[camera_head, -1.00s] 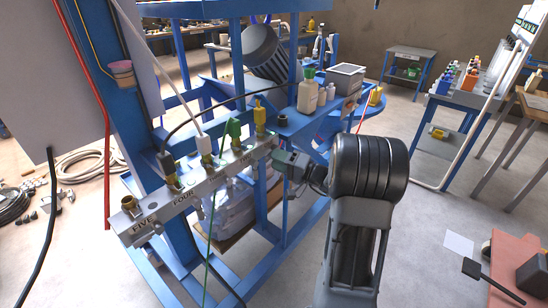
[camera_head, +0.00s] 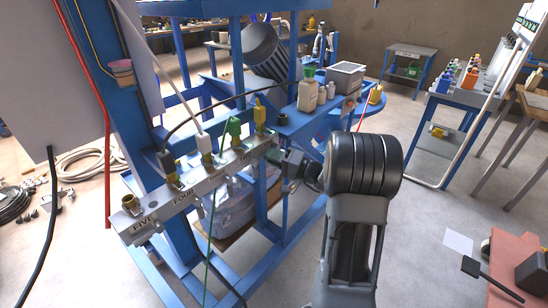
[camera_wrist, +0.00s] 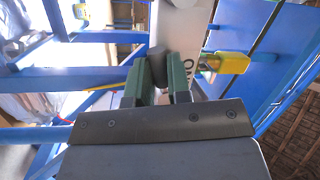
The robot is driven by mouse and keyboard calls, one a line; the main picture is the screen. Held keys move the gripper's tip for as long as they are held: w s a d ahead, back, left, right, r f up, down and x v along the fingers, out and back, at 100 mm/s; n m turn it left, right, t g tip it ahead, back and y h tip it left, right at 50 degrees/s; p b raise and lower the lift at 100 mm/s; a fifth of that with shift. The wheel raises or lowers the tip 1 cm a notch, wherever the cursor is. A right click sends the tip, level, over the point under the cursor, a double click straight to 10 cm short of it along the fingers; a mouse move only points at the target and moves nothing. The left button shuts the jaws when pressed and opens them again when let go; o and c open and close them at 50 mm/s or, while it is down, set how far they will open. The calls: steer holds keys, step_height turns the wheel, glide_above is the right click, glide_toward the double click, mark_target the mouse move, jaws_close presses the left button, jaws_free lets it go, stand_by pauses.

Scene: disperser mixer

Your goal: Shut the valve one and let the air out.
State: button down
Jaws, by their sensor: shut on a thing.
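A grey manifold bar (camera_head: 165,208) runs diagonally across the head view, marked FIVE and FOUR at its near left end; the labels further right are too small to read surely. My gripper (camera_head: 280,158) is at the bar's far right end. In the wrist view my gripper's green fingers (camera_wrist: 158,78) are shut on a dark rounded knob (camera_wrist: 157,64) on the bar's side. A yellow plug (camera_head: 260,115) stands on the bar near this end, and a green plug (camera_head: 234,127) further left.
A white-hosed plug (camera_head: 205,145) and a dark plug (camera_head: 167,162) stand further along the bar. Bottles (camera_head: 307,96) and a grey box (camera_head: 346,78) sit on a blue shelf behind my gripper. Blue frame posts surround the bar.

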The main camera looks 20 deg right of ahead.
steer(key=shift+a+r+m+t+b, duration=0.1)
steer(key=shift+r+m+t+b, duration=0.2)
steer(key=shift+m+b, duration=0.55)
steer(key=shift+r+m+t+b, duration=0.2)
steer(key=shift+m+t+b, duration=0.3)
steer(key=shift+m, duration=0.55)
steer(key=c, duration=1.1)
jaws_free()
steer(key=b+v, duration=0.1)
steer(key=v, duration=1.2)
steer(key=shift+s+d+r, duration=0.1)
steer(key=shift+s+d, duration=0.15)
steer(key=shift+s, duration=0.15)
